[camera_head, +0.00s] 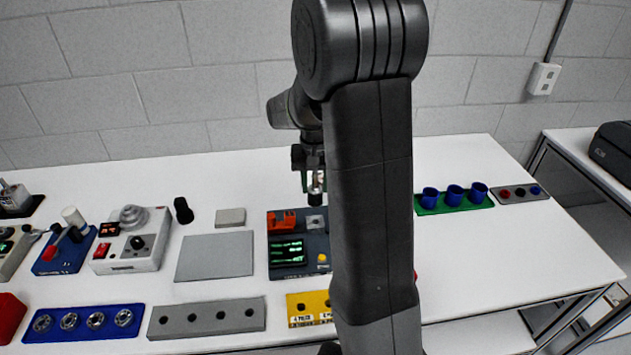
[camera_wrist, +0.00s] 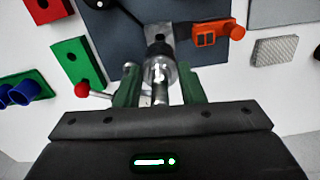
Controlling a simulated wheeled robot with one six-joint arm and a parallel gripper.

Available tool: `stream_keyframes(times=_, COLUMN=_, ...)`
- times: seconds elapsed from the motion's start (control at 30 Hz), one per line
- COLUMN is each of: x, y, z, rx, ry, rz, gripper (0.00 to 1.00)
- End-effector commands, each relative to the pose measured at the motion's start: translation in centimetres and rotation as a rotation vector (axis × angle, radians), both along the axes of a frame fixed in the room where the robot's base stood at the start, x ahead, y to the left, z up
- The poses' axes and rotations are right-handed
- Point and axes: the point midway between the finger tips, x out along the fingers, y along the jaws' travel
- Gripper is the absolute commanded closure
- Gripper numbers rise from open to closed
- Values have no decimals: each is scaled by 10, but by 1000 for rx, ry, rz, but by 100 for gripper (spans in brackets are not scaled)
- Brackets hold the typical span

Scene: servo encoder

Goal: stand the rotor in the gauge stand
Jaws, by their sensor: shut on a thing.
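My gripper (camera_head: 310,168) is shut on the rotor, a small part with a shiny metal body and a dark lower end (camera_head: 316,190). In the wrist view the rotor (camera_wrist: 159,72) is between the two green-grey fingers of my gripper (camera_wrist: 160,85), its dark end pointing away from the camera. Below is a dark blue-grey unit (camera_head: 287,269) with a green-lit screen, an orange block and a yellow button. Its small light grey seat (camera_head: 316,223), apparently the gauge stand, is under the rotor. The rotor looks above it; the wrist view does not show whether they touch.
A flat grey plate (camera_head: 215,257) lies left of the unit. In front are a grey rail with holes (camera_head: 160,321), a blue rail with rings (camera_head: 130,330) and a yellow labelled rail (camera_head: 299,303). Blue cups (camera_head: 453,194) stand at right. My arm hides the table's middle right.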

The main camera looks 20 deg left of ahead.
Motion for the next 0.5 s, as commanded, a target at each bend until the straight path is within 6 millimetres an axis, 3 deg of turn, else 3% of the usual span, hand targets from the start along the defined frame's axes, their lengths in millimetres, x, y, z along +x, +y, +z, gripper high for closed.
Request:
stream_keyframes(times=0.27, x=0, y=0, z=-37, rx=0, ry=0, rz=-1, gripper=100)
stream_keyframes(times=0.5, x=0, y=0, z=-33, rx=0, ry=-1, rz=-1, gripper=100)
